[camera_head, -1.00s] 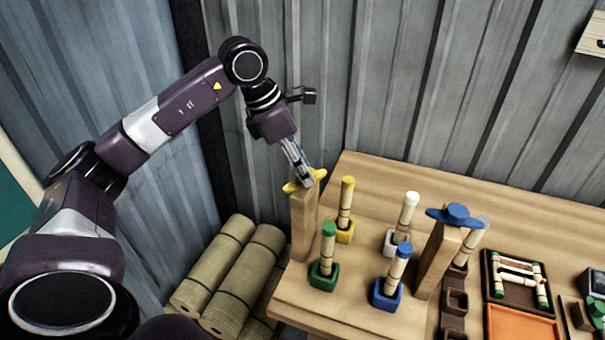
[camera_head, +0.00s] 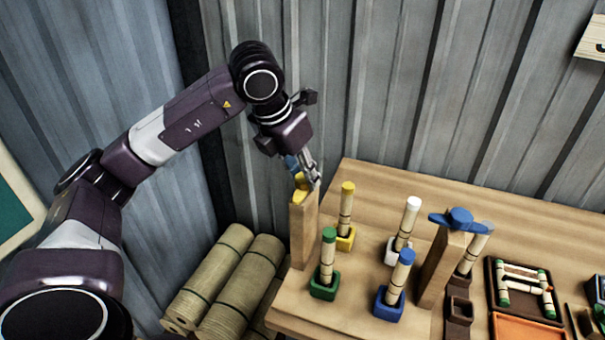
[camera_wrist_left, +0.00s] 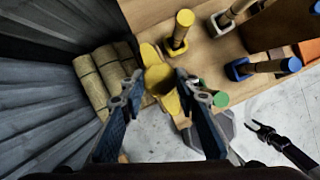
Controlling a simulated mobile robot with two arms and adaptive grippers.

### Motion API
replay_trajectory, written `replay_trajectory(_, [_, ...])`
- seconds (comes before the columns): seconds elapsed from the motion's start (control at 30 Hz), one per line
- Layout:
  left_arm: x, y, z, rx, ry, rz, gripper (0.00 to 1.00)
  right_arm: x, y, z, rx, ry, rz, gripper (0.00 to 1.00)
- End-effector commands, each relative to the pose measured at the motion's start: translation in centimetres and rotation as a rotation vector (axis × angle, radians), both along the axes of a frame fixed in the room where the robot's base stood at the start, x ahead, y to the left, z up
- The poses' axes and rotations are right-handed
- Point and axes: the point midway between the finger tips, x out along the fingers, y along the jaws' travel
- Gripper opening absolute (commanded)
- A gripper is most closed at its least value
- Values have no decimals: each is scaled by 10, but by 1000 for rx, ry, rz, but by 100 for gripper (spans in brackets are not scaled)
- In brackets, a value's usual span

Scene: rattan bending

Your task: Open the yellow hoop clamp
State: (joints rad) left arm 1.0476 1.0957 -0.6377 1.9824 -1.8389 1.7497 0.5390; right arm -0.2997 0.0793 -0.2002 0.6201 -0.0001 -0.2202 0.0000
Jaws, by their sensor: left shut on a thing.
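The yellow hoop clamp (camera_head: 300,184) sits on top of a wooden post (camera_head: 303,230) at the table's left end. My left gripper (camera_head: 312,180) comes down on it from above and partly hides it. In the left wrist view the clamp's round yellow knob (camera_wrist_left: 161,80) is between the two fingers (camera_wrist_left: 155,88), with its long wing running up and down the picture. The fingers are shut on it. My right gripper (camera_wrist_left: 264,130) shows only in the left wrist view, low at the right, away from the clamp, with its jaws apart.
Rattan pieces stand in yellow (camera_head: 346,213), green (camera_head: 326,265), white (camera_head: 404,232) and blue (camera_head: 396,286) holders beside the post. A blue clamp (camera_head: 458,219) tops another post. Rolled mats (camera_head: 238,285) lie left of the table. A metal wall stands behind.

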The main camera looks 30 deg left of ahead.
Motion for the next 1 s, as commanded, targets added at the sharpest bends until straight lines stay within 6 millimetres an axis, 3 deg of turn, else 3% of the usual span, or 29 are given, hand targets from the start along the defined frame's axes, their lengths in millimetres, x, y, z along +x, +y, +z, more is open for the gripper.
replay_trajectory(0.4, [2,1,3,-1,-9,12,5,0,0,0,0,0,0,40])
replay_trajectory(0.43, [2,1,3,-1,-9,12,30,0,0,0,0,0,0,40])
replay_trajectory(0.6, [1,1,2,0,-6,10,47,0,0,0,0,0,0,40])
replay_trajectory(0.87, [0,0,2,-1,-3,9,47,-1,-4,0,-4,1,1,40])
replay_trajectory(1.0, [-3,1,12,0,-5,8,47,-1,-3,0,-3,0,1,40])
